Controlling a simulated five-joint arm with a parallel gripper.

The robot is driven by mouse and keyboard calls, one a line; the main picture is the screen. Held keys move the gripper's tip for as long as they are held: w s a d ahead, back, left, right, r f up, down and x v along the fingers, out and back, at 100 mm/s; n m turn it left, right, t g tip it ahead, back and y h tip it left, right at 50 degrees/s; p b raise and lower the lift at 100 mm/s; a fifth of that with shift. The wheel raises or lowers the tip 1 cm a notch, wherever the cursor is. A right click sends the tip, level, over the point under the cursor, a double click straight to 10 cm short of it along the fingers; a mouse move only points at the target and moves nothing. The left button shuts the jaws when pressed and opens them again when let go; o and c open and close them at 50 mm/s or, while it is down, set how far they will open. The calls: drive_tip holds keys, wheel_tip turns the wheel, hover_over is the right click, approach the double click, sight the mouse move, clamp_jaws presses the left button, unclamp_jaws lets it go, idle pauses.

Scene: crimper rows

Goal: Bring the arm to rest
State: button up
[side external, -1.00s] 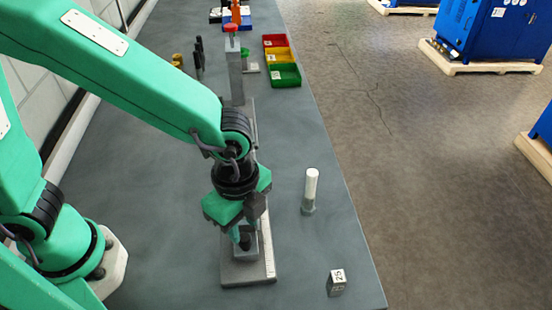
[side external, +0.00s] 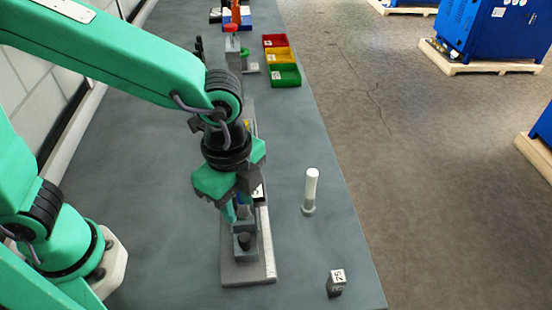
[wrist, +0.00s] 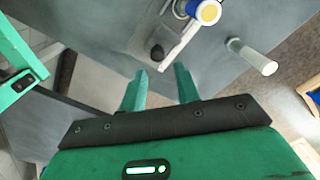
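My gripper (side external: 234,212) is in the side view above the near end of a long grey bench fixture (side external: 250,274). In the wrist view its two green fingers (wrist: 160,82) stand apart with nothing between them. A dark rounded knob (side external: 244,241) sits on a block at the fixture's near end, just beyond the fingertips. It also shows in the wrist view (wrist: 157,52). A blue part with a yellow centre (wrist: 207,12) stands on the fixture farther along; in the side view my gripper mostly hides it.
A white-topped post (side external: 311,183) stands right of the fixture. A small block marked 25 (side external: 336,284) sits near the bench's right edge. Red, yellow and green bins (side external: 285,76) and other tools are at the far end. The bench left of the fixture is clear.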

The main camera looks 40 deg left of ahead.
drive_tip(key=s+a+r+n+t, duration=0.1)
drive_tip(key=a+r+n, duration=0.3)
drive_tip(key=a+n, duration=0.4)
drive_tip(key=s+a+r+n+t, duration=0.1)
drive_tip(key=a+r+n+t, duration=0.3)
drive_tip(key=a+n, duration=0.5)
drive_tip(key=shift+a+r, duration=0.55)
drive_tip(key=shift+a, duration=2.5)
